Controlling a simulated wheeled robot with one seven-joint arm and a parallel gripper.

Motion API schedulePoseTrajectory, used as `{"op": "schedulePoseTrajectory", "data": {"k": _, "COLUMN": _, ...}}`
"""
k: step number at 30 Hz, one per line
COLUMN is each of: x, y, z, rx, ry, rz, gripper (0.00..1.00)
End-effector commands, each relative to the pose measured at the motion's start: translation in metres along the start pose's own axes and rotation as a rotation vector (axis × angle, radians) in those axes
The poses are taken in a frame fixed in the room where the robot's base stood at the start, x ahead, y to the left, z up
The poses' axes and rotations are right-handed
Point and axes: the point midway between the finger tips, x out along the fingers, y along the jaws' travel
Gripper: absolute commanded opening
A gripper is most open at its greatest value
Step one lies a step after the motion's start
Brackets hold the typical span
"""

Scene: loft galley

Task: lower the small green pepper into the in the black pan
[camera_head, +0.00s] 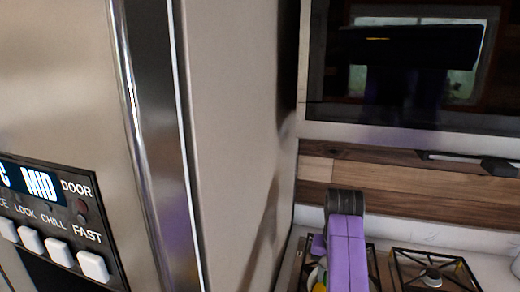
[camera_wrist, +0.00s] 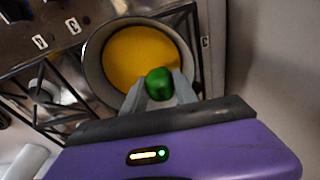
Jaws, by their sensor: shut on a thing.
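The small green pepper (camera_wrist: 159,84) shows in the wrist view, held between the two grey fingers of my gripper (camera_wrist: 160,86). My gripper is shut on it. A flat yellow round surface (camera_wrist: 140,57) fills much of the pan's inside. The height of the pepper above it is hard to tell.
The pan stands on a black burner grate (camera_wrist: 183,17) of the stove, with numbered markings near its edge. A second burner grate (camera_head: 434,272) is free to the right. A tall fridge side (camera_head: 240,130) rises close on the left. A dark-glass appliance (camera_head: 410,70) hangs above.

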Motion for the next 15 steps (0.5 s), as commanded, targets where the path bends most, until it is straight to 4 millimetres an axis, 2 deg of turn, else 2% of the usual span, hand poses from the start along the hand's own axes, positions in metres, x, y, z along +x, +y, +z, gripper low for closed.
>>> {"op": "schedulePoseTrajectory", "data": {"k": 15, "x": 0.0074, "y": 0.0001, "z": 0.0011, "rx": 0.000, "ry": 0.000, "rz": 0.000, "gripper": 0.00}}
